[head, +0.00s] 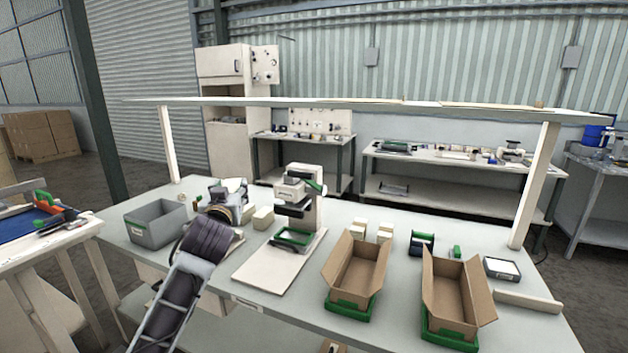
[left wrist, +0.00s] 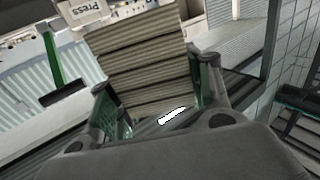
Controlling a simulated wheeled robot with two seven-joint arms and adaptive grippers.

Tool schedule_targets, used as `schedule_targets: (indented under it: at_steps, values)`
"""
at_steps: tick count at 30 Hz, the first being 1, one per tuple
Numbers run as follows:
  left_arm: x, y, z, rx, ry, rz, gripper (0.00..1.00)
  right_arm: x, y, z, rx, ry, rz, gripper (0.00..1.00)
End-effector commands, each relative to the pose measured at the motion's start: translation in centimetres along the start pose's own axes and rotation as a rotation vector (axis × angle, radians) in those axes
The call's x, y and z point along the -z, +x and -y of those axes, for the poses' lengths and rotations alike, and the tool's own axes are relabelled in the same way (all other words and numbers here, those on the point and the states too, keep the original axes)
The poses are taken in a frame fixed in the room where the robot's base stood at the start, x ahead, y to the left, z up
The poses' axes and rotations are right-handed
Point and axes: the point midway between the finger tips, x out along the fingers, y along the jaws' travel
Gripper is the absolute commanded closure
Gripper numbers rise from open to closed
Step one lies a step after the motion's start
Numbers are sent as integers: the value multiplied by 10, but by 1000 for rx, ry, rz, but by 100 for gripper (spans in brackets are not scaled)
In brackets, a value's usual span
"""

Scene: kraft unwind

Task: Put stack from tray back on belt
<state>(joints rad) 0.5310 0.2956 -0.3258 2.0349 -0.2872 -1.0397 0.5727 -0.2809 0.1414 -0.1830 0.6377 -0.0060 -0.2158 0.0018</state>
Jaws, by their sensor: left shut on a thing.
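My left arm reaches up from the bottom of the head view to the workbench, and my left gripper (head: 228,193) is over the bench, right of the grey bin. In the left wrist view its two green-padded fingers (left wrist: 158,103) are shut on a tan, layered stack (left wrist: 145,55), one finger on each side. In the head view the arm largely hides the stack. A blue surface (head: 25,226), possibly the belt, shows on a white-framed table at the far left. I cannot tell which thing is the tray. My right gripper is not in view.
A grey open bin (head: 158,226) stands on the bench's left. A white press-like machine (head: 298,200) stands mid-bench. Two open cardboard boxes (head: 357,266) (head: 457,288) sit on green bases at the right. A post-borne shelf (head: 370,105) spans above the bench. A gap separates bench and left table.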

Motion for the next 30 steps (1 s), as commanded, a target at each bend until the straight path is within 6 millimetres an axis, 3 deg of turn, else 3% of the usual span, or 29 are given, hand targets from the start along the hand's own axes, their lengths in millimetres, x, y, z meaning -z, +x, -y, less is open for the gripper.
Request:
schedule_targets:
  at_steps: [12, 30]
  values:
    - [-4, -9, -6, -46, 5, -3, 82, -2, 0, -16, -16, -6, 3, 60]
    - [-26, -26, -12, -110, 4, 1, 82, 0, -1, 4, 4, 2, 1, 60]
